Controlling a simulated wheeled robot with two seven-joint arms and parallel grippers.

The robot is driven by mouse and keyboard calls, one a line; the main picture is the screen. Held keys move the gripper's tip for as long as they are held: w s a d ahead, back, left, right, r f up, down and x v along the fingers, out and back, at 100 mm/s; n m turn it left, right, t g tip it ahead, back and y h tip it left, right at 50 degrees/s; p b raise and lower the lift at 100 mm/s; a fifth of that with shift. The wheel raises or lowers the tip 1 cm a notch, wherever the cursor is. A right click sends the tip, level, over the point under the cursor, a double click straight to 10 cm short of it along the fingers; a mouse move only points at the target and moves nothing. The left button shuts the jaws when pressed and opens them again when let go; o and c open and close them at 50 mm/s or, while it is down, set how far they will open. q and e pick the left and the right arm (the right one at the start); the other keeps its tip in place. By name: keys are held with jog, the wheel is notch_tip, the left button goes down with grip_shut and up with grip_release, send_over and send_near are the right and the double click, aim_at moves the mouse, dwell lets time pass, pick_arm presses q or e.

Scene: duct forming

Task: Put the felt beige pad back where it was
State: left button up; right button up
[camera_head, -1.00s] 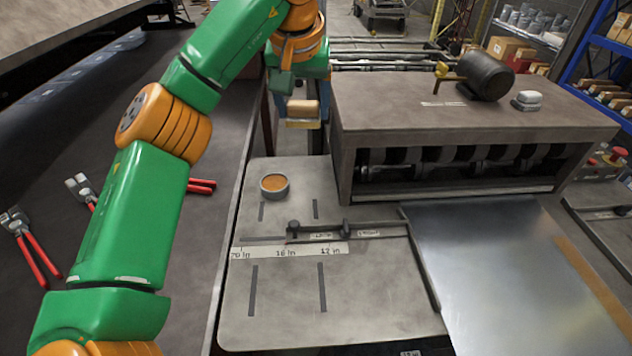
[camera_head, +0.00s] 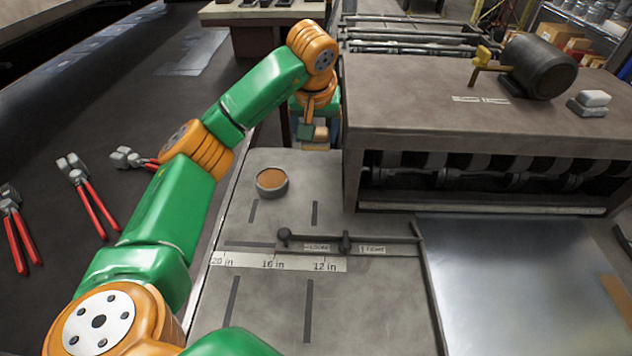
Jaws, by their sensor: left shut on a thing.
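My left gripper (camera_head: 312,137) is shut on a small beige pad (camera_head: 321,133). It holds the pad just beyond the far edge of the grey work plate (camera_head: 270,320), to the left of the machine housing. The arm's wrist hides part of the gripper, and the pad is small in view. My right gripper is not in view.
A round tin with orange-brown contents (camera_head: 271,181) stands on the plate near a ruler strip (camera_head: 285,262) and a stop bar (camera_head: 385,240). Red-handled pliers (camera_head: 85,195) lie at left.

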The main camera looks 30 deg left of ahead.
aim_at(315, 186)
pick_arm(q)
jog(key=f+p, duration=0.2)
jog(key=f, duration=1.1)
jog(key=shift+s, duration=0.2)
jog(key=shift+f+b, duration=0.3)
jog(key=shift+f, duration=0.05)
jog(key=o, duration=1.2)
jog(key=shift+o, duration=0.2)
jog(key=shift+r+p, duration=0.35)
jog(key=b+v, duration=0.1)
jog(key=v, duration=1)
jog(key=shift+s+r+b, duration=0.15)
jog(key=shift+r+b, duration=0.2)
jog(key=shift+d, duration=0.15)
